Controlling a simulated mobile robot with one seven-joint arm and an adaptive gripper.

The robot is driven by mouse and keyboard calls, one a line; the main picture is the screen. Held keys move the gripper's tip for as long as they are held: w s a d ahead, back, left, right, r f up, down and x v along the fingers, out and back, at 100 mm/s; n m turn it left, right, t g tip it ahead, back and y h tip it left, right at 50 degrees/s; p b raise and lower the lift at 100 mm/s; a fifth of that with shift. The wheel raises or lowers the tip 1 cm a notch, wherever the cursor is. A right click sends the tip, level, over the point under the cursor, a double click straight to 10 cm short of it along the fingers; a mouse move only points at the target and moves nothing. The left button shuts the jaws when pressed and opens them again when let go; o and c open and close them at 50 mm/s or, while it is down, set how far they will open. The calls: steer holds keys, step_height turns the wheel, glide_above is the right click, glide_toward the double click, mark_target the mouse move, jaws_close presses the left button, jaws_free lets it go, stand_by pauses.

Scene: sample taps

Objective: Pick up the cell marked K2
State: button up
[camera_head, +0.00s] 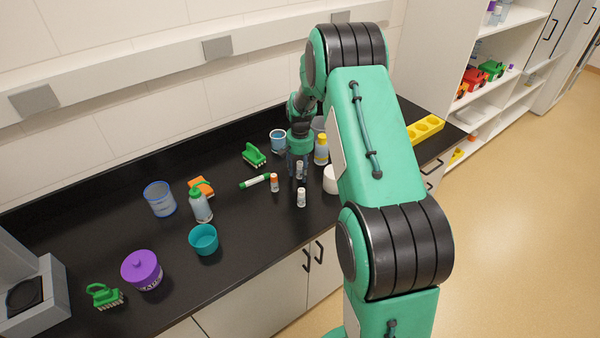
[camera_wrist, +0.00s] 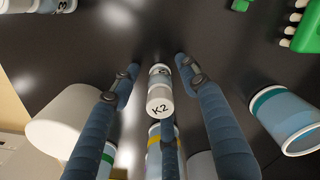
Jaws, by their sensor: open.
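The cell marked K2 (camera_wrist: 159,103) is a small white and grey cylinder with its label on the end facing the wrist camera. In the wrist view it stands between the spread fingers of my gripper (camera_wrist: 158,68), with dark gaps visible on both sides. In the head view my gripper (camera_head: 298,160) points down at the counter around a small pale cell (camera_head: 299,171). My gripper is open and holds nothing. A lower finger covers part of the area just below the K2 cell in the wrist view.
Two similar cells stand close by, one orange-topped (camera_head: 274,183) and one white (camera_head: 301,198). The counter's front right is clear.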

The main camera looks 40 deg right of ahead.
steer(key=shift+c, duration=0.3)
jaws_close()
steer(key=shift+r, duration=0.15)
step_height(320, 180, up, 10)
steer(key=shift+f+p, duration=0.1)
steer(key=shift+p, duration=0.6)
stand_by(0.3)
